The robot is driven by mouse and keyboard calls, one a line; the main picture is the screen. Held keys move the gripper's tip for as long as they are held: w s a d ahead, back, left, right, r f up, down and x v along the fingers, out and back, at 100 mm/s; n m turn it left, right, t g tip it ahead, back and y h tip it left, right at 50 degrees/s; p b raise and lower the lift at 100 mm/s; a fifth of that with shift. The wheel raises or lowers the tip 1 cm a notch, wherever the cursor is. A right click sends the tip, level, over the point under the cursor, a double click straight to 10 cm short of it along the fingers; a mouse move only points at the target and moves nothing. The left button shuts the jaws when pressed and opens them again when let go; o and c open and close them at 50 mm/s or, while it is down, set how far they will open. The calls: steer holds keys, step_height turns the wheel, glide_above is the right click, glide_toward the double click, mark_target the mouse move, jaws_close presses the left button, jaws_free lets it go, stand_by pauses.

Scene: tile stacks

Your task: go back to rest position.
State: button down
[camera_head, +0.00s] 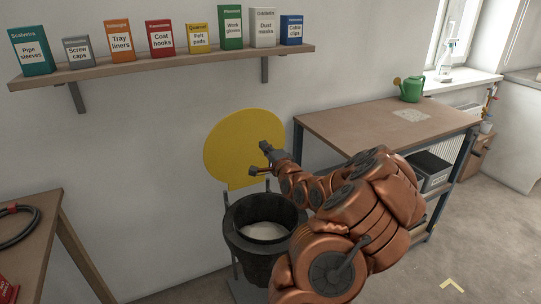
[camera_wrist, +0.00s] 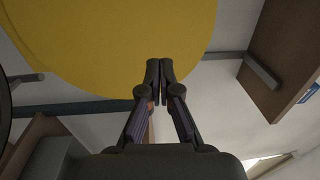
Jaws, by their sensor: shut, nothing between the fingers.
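My gripper (camera_head: 259,158) is at the end of my copper-coloured arm, in front of a yellow round disc (camera_head: 228,138) by the wall. In the wrist view my gripper (camera_wrist: 160,68) has its two fingertips together, with nothing between them. The yellow disc (camera_wrist: 110,35) fills the upper left of the wrist view. I cannot tell how far the fingertips are from the disc.
A dark bucket (camera_head: 247,264) with pale contents stands below my arm. A workbench (camera_head: 350,118) with a green watering can (camera_head: 411,89) is on the right. A shelf (camera_head: 160,66) of labelled boxes hangs above. A table (camera_head: 30,222) is at left.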

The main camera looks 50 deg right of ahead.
steer(key=shift+v, duration=1.85)
steer(key=w+a+n+g+y+p, duration=0.1)
steer(key=w+a+n+g+y, duration=0.2)
steer(key=a, duration=0.4)
steer(key=w+a+n+g+y+p, duration=0.1)
steer(key=w+a+n+y+p, duration=0.2)
steer(key=a, duration=0.5)
steer(key=s+a+n+g+y+p, duration=0.1)
steer(key=s+a+n+g, duration=0.15)
steer(key=a, duration=0.35)
steer(key=s+a+n+g, duration=0.2)
steer(key=a+n+g, duration=0.15)
steer(key=a, duration=0.35)
steer(key=s+a+r+n+g+p, duration=0.2)
steer(key=s+a, duration=0.4)
steer(key=s, duration=0.4)
steer(key=s+a+r+n+g+p, duration=0.2)
steer(key=s+a+r+n+g, duration=0.1)
steer(key=s, duration=0.8)
steer(key=s+a+r+n+g+p, duration=0.2)
steer(key=s+a+r+n+g, duration=0.1)
steer(key=s+a, duration=0.6)
steer(key=s+n+g, duration=0.1)
steer(key=s+n, duration=0.1)
steer(key=shift+s+r+n, duration=0.15)
steer(key=shift+r+n, duration=0.05)
steer(key=shift+n, duration=0.1)
